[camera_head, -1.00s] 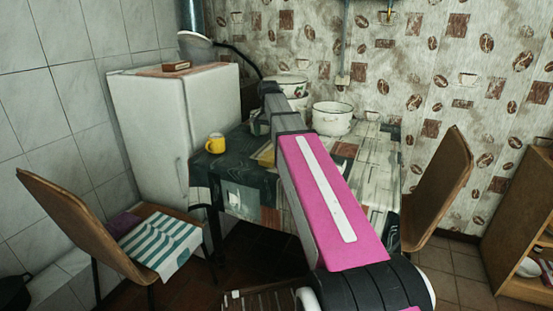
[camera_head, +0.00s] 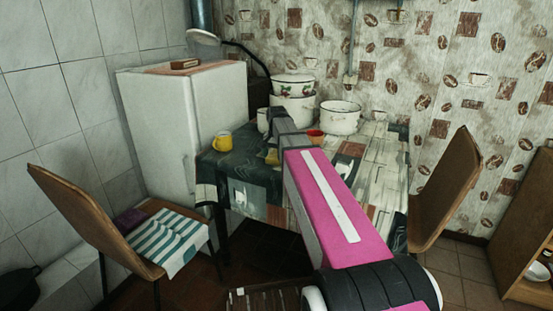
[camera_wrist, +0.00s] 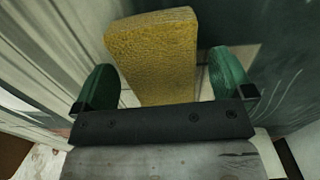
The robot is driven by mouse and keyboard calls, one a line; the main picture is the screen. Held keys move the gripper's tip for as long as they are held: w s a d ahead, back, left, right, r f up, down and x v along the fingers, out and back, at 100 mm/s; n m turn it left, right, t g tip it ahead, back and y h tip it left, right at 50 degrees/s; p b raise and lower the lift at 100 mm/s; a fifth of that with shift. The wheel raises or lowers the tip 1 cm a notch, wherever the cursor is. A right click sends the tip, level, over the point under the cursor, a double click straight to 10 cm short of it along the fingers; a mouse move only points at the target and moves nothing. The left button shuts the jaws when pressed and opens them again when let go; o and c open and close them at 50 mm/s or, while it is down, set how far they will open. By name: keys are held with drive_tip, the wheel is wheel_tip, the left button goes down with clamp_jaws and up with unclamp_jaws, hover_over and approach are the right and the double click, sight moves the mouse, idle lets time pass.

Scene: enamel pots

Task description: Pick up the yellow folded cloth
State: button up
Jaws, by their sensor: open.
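The yellow folded cloth (camera_wrist: 152,55) fills the middle of the wrist view as a thick block with a rough, woven surface. In the head view a small part of it (camera_head: 272,157) shows on the table, just left of my arm, which hides the rest. My gripper (camera_wrist: 163,76) is open, with one green finger pad on each side of the cloth. Gaps show between the pads and the cloth. In the head view my arm hides the fingers.
The table (camera_head: 240,172) has a patterned cover. A yellow mug (camera_head: 222,141) stands left of the cloth. A red-orange bowl (camera_head: 315,136), a white pot (camera_head: 340,120) and stacked pots (camera_head: 293,105) stand behind. Chairs flank the table (camera_head: 90,225) (camera_head: 443,195).

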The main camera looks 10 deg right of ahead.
drive_tip(key=shift+f, duration=0.15)
drive_tip(key=shift+c, duration=0.3)
drive_tip(key=c, duration=0.9)
drive_tip(key=shift+c, duration=0.2)
wheel_tip(320, 180, up, 4)
drive_tip(key=shift+r, duration=0.1)
drive_tip(key=s+a+r, duration=0.3)
drive_tip(key=s+r, duration=0.3)
drive_tip(key=s, duration=0.5)
drive_tip(key=shift+a+r, duration=0.2)
drive_tip(key=shift+r, duration=0.2)
drive_tip(key=shift+o, duration=0.4)
drive_tip(key=shift+s+f, duration=0.1)
